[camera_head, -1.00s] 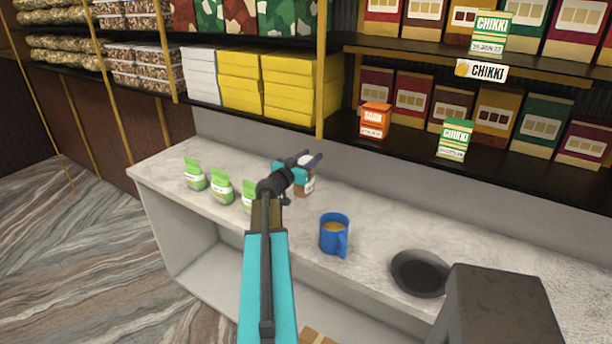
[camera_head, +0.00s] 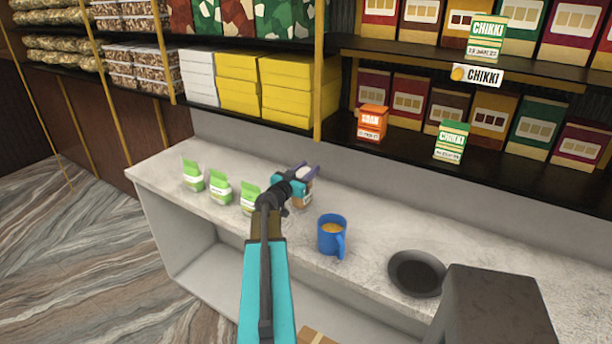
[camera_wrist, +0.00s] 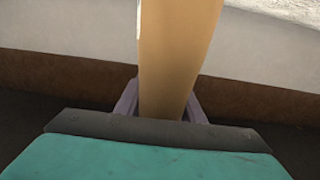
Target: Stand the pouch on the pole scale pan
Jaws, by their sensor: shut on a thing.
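My gripper (camera_head: 304,172) is shut on a brown-and-white pouch (camera_head: 304,195) above the back of the counter, left of the middle. My gripper and arm hide part of this pouch in the head view. In the wrist view a plain tan-brown face of the pouch (camera_wrist: 178,50) rises between the fingers (camera_wrist: 160,105). A round, shallow black pan (camera_head: 417,273) sits at the right of the counter, apart from the gripper and with nothing on it. I cannot make out a pole beside it.
A blue mug (camera_head: 332,236) with a tan drink stands between my gripper and the pan. Several green-and-white pouches (camera_head: 220,187) stand in a row at the left. A dark grey block (camera_head: 495,308) fills the lower right. Shelves with boxes (camera_head: 480,75) rise behind the counter (camera_head: 375,215).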

